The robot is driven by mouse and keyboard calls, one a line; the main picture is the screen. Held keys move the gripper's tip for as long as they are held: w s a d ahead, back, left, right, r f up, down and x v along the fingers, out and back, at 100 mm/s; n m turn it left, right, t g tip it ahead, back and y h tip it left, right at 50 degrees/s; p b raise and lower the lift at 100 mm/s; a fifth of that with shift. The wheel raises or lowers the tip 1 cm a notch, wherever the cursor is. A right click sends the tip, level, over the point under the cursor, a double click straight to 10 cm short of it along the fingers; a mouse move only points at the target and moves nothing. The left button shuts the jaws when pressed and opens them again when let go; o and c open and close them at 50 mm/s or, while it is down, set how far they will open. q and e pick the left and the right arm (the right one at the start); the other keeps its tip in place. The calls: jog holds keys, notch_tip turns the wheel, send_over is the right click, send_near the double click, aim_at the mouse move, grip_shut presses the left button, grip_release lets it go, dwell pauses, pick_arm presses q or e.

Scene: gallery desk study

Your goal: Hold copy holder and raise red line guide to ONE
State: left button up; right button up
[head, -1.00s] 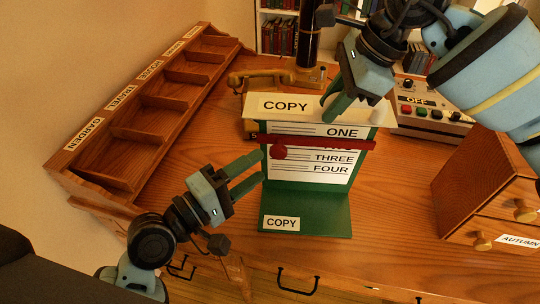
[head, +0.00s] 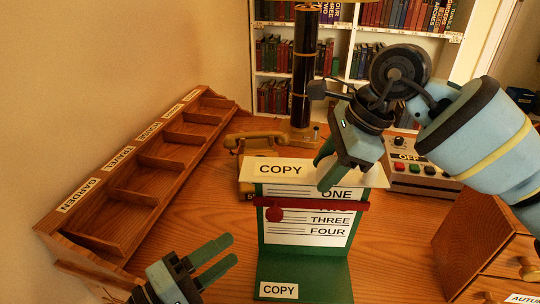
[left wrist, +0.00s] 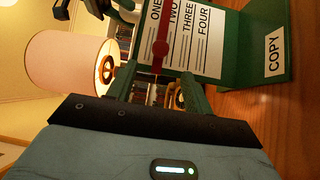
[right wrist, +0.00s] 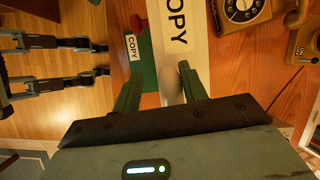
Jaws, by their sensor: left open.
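The green copy holder (head: 305,262) stands upright on the desk with a white COPY header (head: 300,170) and a card listing ONE to FOUR. The red line guide (head: 330,206) crosses the card and covers TWO in the head view; its round red knob (head: 275,215) is at its left. My left gripper (head: 224,254) is open and empty, lower left of the knob and apart from it. In the left wrist view the guide (left wrist: 161,25) shows beyond its fingers. My right gripper (head: 325,168) is at the header's right top; its fingers look apart in the right wrist view, with a pale rounded piece (right wrist: 172,84) between them.
A wooden sorter (head: 120,190) with labelled compartments lines the left. An old telephone (head: 255,141) and lamp column (head: 304,75) stand behind the holder. A button box (head: 415,170) and wooden drawers (head: 490,240) are on the right.

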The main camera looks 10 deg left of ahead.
jog(key=shift+o, duration=0.5)
jog(key=shift+r, duration=0.1)
jog(key=v, duration=1.2)
